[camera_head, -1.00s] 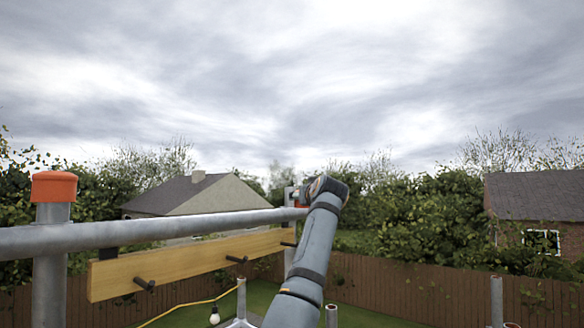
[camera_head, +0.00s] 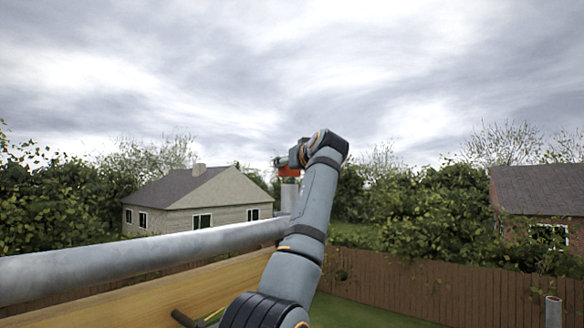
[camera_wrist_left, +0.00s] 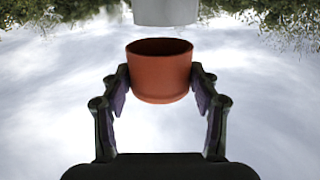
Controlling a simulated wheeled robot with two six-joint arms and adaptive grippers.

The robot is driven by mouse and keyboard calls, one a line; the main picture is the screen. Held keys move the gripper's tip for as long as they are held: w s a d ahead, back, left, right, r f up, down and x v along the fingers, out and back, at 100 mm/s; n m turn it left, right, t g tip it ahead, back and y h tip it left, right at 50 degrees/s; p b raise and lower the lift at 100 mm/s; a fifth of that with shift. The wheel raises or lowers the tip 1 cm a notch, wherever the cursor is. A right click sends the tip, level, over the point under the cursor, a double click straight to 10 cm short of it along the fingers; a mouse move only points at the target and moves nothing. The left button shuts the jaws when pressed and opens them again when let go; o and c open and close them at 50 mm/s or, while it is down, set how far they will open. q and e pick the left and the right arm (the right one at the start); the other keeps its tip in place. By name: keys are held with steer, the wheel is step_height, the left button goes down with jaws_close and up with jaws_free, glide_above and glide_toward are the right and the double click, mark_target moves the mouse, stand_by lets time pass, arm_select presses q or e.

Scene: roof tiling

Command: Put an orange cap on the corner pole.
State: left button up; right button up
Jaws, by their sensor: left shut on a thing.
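An orange cap (camera_wrist_left: 158,76) is held between the two fingers of my left gripper (camera_wrist_left: 160,78) in the left wrist view, its open end facing the grey pole (camera_wrist_left: 165,10). A small gap shows between the cap's rim and the pole's end. In the head view the cap (camera_head: 289,171) is over the top of the corner pole (camera_head: 289,200), at the far end of the rail. My left gripper (camera_head: 284,163) is partly hidden there by its own wrist. My right gripper is in neither view.
A thick grey rail (camera_head: 130,262) runs from the left toward the corner pole, with a wooden board (camera_head: 140,300) below it. Another short pole (camera_head: 553,312) stands at the lower right. Open air surrounds the cap; fence, hedges and houses lie beyond.

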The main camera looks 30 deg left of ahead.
mark_target(292, 187)
arm_select(q)
steer(key=s+d, duration=0.1)
steer(key=s+f, duration=0.1)
steer(key=shift+s+d+f, duration=0.1)
steer(key=shift+s+d, duration=0.3)
steer(key=w+f, duration=0.1)
steer(key=a+f, duration=0.1)
steer(key=shift+w+f, duration=0.35)
steer(key=shift+c, duration=0.5)
steer(key=shift+a+f, duration=0.1)
steer(key=shift+f, duration=0.5)
steer(key=shift+c, duration=1.2)
steer(key=shift+s, duration=0.1)
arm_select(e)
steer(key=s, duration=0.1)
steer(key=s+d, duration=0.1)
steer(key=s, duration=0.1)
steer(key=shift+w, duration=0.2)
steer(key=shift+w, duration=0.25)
arm_select(q)
steer(key=shift+f+b, duration=0.45)
steer(key=shift+f, duration=0.15)
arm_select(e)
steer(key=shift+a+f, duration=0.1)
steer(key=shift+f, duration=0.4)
